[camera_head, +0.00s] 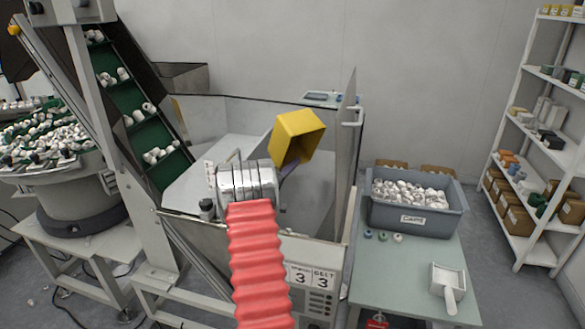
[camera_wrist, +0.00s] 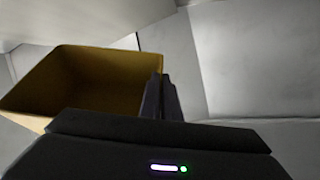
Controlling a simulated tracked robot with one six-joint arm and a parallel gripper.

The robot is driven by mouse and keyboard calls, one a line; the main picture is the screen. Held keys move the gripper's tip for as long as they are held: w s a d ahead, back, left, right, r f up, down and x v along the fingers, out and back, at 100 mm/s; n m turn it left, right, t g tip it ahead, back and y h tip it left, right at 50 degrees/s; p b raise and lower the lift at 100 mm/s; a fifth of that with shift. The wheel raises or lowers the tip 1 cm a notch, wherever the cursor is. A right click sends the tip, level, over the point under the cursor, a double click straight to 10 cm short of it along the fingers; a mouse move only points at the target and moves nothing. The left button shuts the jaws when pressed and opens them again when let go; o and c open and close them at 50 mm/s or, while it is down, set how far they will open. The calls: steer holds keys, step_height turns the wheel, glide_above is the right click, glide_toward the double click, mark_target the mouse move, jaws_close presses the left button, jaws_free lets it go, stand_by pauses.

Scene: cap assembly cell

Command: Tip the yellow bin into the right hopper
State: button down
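The yellow bin (camera_head: 301,122) is held in the air above the hopper (camera_head: 212,183), steeply tilted, in the head view. In the wrist view the bin (camera_wrist: 75,85) shows its inside at the left, and I see no parts in it. My gripper (camera_head: 289,169) is mostly hidden behind my own arm in the head view. In the wrist view the fingers of my gripper (camera_wrist: 160,97) are close together at the bin's right edge, shut on it. The hopper's floor is partly hidden by my arm, and I see no caps on the part that shows.
A green cleated conveyor (camera_head: 150,135) rises left of the hopper. A tall metal panel (camera_head: 347,140) stands at the hopper's right. Right of it, a table (camera_head: 400,283) holds a grey crate (camera_head: 418,221) of white caps and a white scoop (camera_head: 449,280). Shelves (camera_head: 518,120) stand far right.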

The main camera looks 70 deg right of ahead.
steer(key=shift+r, duration=0.1)
steer(key=shift+w+a+f+n+t+y, duration=0.1)
steer(key=shift+n+t+y, duration=0.15)
steer(key=shift+n, duration=0.6)
steer(key=shift+f+n+t+y, duration=0.15)
steer(key=shift+n+t, duration=0.2)
steer(key=shift+n, duration=0.5)
steer(key=shift+r, duration=0.15)
steer(key=shift+r+n+y, duration=0.45)
steer(key=shift+n, duration=0.6)
steer(key=shift+r+n+y, duration=0.45)
steer(key=shift+n, duration=0.6)
steer(key=shift+s+a+r+n+y, duration=0.1)
steer(key=shift+r+n+y, duration=0.35)
steer(key=shift+r+n, duration=0.45)
steer(key=shift+s+a+r+n+y, duration=0.1)
steer(key=shift+r+n+y, duration=0.35)
steer(key=shift+r+n, duration=0.4)
step_height(320, 180, up, 8)
steer(key=n+g+y, duration=0.3)
steer(key=n+g, duration=0.1)
steer(key=n, duration=0.4)
steer(key=shift+s+a+r+y, duration=0.2)
steer(key=shift+s+y, duration=0.2)
steer(key=shift+s, duration=0.05)
